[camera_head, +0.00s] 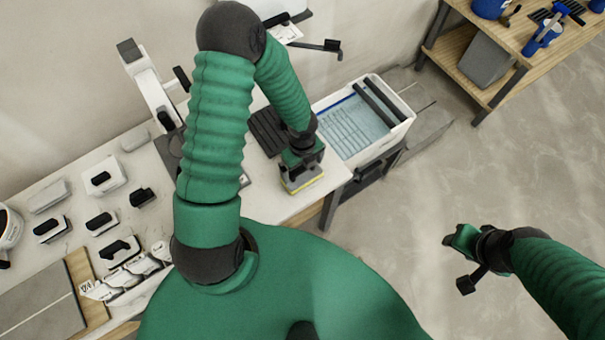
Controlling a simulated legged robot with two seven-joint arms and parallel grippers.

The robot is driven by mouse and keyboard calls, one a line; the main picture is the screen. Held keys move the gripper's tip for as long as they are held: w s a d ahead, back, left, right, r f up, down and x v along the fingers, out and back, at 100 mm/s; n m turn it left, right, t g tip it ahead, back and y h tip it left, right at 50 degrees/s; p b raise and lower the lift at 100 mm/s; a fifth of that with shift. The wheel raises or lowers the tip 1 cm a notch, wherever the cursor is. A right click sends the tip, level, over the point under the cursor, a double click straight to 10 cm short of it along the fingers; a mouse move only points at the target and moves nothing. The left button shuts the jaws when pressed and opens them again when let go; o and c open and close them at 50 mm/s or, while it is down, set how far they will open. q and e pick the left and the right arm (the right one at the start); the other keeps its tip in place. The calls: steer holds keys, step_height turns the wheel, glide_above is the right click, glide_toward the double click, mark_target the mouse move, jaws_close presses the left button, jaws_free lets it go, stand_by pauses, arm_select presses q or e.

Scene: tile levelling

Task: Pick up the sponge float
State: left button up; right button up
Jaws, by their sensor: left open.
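The sponge float (304,184) sits at the right end of the white worktable. Its yellow lower edge shows. Its upper part is partly hidden by my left gripper (301,163), which points down right over it. My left gripper is open, and I cannot tell whether its fingers touch the float. My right gripper (456,250) hangs out over the floor at the right, far from the float.
A white wash tub (405,128) with rollers stands just right of the worktable (270,206). A black ridged pad (267,130) lies behind the float. Several white-and-black tools cover the table's left part. A wooden shelf (440,47) stands at the back right. Floor at right is clear.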

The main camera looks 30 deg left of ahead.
arm_select(q)
steer(key=shift+a, duration=0.2)
steer(key=c, duration=0.7)
steer(key=shift+d, duration=0.15)
steer(key=c, duration=0.9)
steer(key=shift+r, duration=0.1)
steer(key=shift+c, duration=0.2)
